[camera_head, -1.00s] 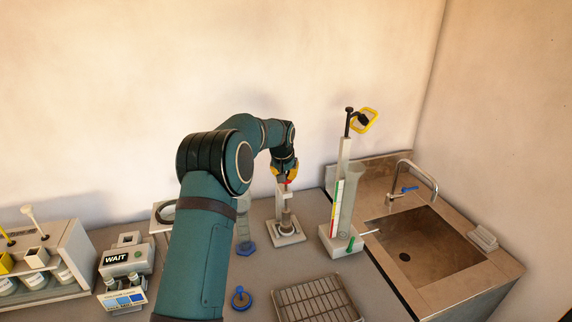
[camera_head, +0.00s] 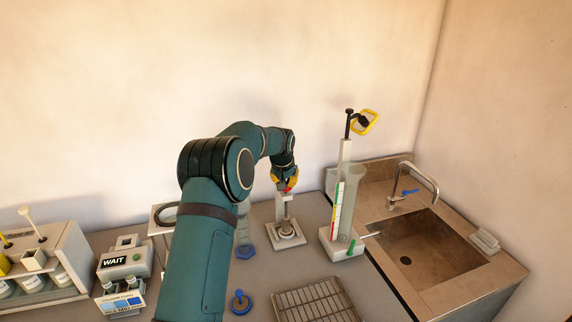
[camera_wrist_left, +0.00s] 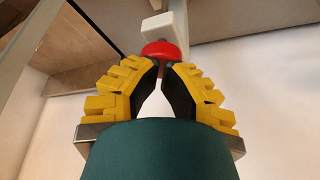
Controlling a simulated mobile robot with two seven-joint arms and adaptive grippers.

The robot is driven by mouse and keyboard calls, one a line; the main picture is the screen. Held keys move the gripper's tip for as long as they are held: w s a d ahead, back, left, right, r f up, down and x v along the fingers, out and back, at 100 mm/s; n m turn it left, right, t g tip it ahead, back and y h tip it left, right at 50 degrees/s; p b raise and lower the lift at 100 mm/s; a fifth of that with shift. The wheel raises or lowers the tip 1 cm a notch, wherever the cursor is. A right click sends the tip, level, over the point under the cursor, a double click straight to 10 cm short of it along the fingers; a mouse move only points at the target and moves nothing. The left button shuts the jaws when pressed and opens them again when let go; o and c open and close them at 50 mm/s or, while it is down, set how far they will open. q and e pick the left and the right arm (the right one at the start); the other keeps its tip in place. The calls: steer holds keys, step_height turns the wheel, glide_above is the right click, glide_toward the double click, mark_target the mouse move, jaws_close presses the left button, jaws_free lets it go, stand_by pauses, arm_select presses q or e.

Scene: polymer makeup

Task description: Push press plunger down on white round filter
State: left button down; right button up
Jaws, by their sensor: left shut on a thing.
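The press stands on the bench, with a pale square base (camera_head: 290,243) and an upright post. A small round part (camera_head: 287,232) sits on the base; whether it is the white filter I cannot tell. My left gripper (camera_head: 288,187) is above the press, at the top of the plunger. The plunger's red knob (camera_head: 291,188) shows just below the yellow fingers. In the left wrist view my left gripper (camera_wrist_left: 166,66) is shut on the red knob (camera_wrist_left: 163,51), with the black pads against its underside. My right gripper is out of view.
A tall stand with a coloured scale (camera_head: 337,207) and a yellow-framed part on top is close on the right. Beyond it is the sink (camera_head: 415,250). A blue-based glass cylinder (camera_head: 245,251) stands left of the press. A wire rack (camera_head: 310,302) lies in front.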

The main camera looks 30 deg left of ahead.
arm_select(q)
steer(key=shift+r+p, duration=1.25)
steer(key=shift+r, duration=0.35)
step_height(320, 180, up, 7)
steer(key=p, duration=0.4)
steer(key=shift+p, duration=0.35)
steer(key=shift+f, duration=0.15)
